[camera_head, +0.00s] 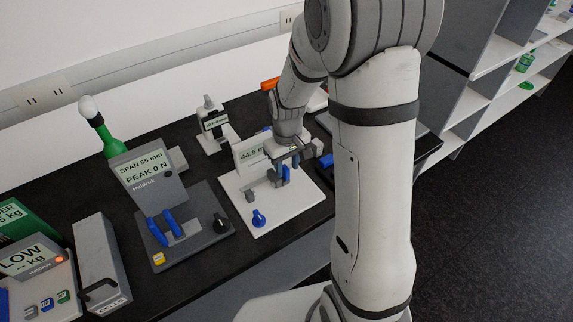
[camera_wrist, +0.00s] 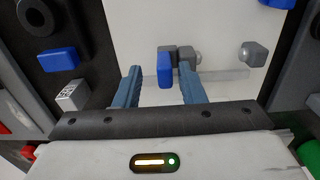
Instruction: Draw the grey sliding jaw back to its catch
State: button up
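A white gauge plate (camera_head: 296,205) carries a display reading about 44.5 mm. On it, in the wrist view, a grey jaw block (camera_wrist: 182,52) with an upright blue piece (camera_wrist: 164,70) stands on a pale rail. A separate grey block with a round knob (camera_wrist: 255,54) sits further right along the rail; I cannot tell whether it is the catch. My gripper (camera_wrist: 160,68) is open, its two blue-grey fingers spread. The blue piece shows between them, and the right fingertip overlaps the grey block; contact is unclear. In the head view my gripper (camera_head: 284,163) is over the plate, partly hiding the jaw.
A blue knob (camera_head: 259,218) stands at the plate's front corner. Left of the plate is a dark grey Holdrus tester (camera_head: 150,180) with blue jaws. A small white gauge (camera_head: 211,125) stands behind the plate. The bench is crowded.

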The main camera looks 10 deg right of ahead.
notch_tip(320, 180, up, 6)
jog(key=shift+r, duration=0.8)
jog(key=shift+s+r, duration=0.15)
jog(key=shift+r, duration=0.05)
jog(key=s+d+r+m+t, duration=0.1)
jog(key=s+r, duration=0.3)
jog(key=s, duration=0.4)
jog(key=s+d+r+m+t, duration=0.1)
jog(key=s+r+m+t, duration=0.1)
jog(key=s+r, duration=0.3)
jog(key=s+m, duration=0.1)
jog(key=s, duration=0.2)
jog(key=shift+s+d, duration=0.25)
jog(key=shift+s, duration=0.1)
